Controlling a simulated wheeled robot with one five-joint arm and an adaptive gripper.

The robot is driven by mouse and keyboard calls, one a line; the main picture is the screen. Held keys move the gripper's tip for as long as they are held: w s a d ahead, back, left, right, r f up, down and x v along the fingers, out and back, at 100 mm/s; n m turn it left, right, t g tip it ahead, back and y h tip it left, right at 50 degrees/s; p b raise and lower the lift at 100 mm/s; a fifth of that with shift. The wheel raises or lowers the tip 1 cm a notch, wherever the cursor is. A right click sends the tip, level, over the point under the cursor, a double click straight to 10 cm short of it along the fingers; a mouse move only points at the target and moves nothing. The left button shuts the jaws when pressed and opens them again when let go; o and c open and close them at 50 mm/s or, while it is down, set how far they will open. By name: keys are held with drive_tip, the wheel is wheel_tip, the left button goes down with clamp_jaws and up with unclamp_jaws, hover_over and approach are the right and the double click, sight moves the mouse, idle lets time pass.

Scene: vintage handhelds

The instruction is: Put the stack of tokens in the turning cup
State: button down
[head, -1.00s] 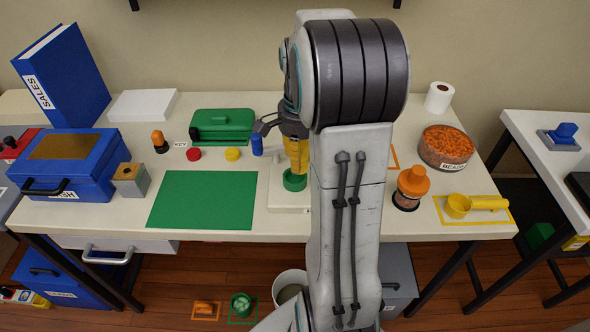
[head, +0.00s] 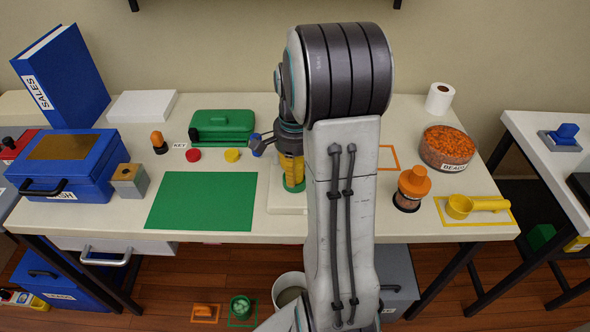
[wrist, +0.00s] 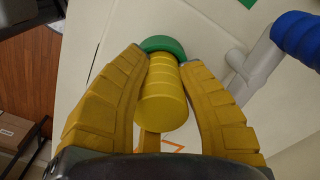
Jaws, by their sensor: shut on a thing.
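The stack of tokens (wrist: 165,97) is a yellow ribbed cylinder between my gripper's two yellow fingers in the wrist view. My gripper (wrist: 163,62) is shut on it. In the head view my gripper (head: 292,180) points down at the turning cup. The green turning cup (wrist: 163,45) shows as a curved rim at the far end of the stack and fingertips. In the head view the cup (head: 294,187) is partly covered by the fingers. The stack's far end is at the cup's opening; I cannot tell how deep it sits.
A grey crank (wrist: 257,68) with a blue handle (wrist: 298,40) stands close right of my gripper in the wrist view. A green mat (head: 200,201) lies left of the cup. An orange-lidded jar (head: 411,187) and a bead tub (head: 447,150) stand to the right.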

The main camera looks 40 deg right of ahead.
drive_tip(key=shift+f, duration=0.15)
drive_tip(key=c, duration=0.9)
unclamp_jaws()
wheel_tip(320, 180, up, 12)
drive_tip(key=shift+r+p, duration=0.1)
drive_tip(key=shift+p, duration=1.15)
drive_tip(key=s+a+f+n+t, duration=0.1)
drive_tip(key=s+a+n, duration=0.3)
drive_tip(key=a+n, duration=0.1)
drive_tip(key=s+a+n+t, duration=0.1)
drive_tip(key=s+a+n, duration=0.3)
drive_tip(key=a+n, duration=0.2)
drive_tip(key=s+a+f+n+t, duration=0.1)
drive_tip(key=s+a+n, duration=0.4)
drive_tip(key=a+n, duration=0.1)
drive_tip(key=shift+a+f, duration=0.3)
drive_tip(key=shift+a, duration=0.15)
drive_tip(key=shift+w+r, duration=0.1)
